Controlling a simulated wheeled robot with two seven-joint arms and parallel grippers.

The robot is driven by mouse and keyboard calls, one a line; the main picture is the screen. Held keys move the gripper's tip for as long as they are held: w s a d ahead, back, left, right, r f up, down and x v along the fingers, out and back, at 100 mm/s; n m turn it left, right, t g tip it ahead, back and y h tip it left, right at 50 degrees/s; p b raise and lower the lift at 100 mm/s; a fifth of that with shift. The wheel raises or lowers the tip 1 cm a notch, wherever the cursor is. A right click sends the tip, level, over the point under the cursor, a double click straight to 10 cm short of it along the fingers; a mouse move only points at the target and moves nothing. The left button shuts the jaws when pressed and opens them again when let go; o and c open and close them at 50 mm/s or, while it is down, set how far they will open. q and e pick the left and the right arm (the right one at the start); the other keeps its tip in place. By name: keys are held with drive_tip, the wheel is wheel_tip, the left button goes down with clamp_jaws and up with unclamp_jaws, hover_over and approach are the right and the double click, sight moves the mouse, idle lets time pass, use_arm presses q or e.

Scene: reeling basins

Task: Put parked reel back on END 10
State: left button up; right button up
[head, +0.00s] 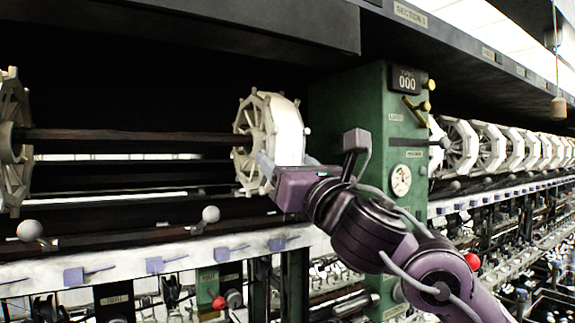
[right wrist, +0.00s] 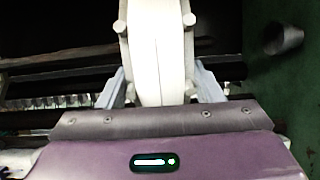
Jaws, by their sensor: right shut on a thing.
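A white reel (head: 285,130) with a spoked, knobbed side is near the right end of a dark horizontal shaft (head: 130,137) in the head view. My right gripper (head: 268,168) is shut on its lower right rim. In the right wrist view the reel's white rim (right wrist: 158,55) stands upright between the two fingers of my right gripper (right wrist: 160,92). The shaft seems to meet the reel's hub, but I cannot tell if the reel is seated on it. No END 10 label is readable. My left gripper is not in view.
A green machine post (head: 350,105) with a 000 counter (head: 407,80) and a dial (head: 401,179) stands just right of the reel. Another reel (head: 14,145) is at the far left. A white rail (head: 130,258) with knobs runs below.

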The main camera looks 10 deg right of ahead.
drive_tip(key=shift+r, duration=0.1)
drive_tip(key=o, duration=1.3)
drive_tip(key=shift+s, duration=0.1)
drive_tip(key=shift+c, duration=0.2)
drive_tip(key=shift+c, duration=0.2)
drive_tip(key=shift+s+d+f, duration=0.1)
drive_tip(key=shift+s+f, duration=0.2)
drive_tip(key=shift+s, duration=0.05)
drive_tip(key=b+v, duration=0.1)
drive_tip(key=v, duration=1.1)
drive_tip(key=shift+b, duration=0.4)
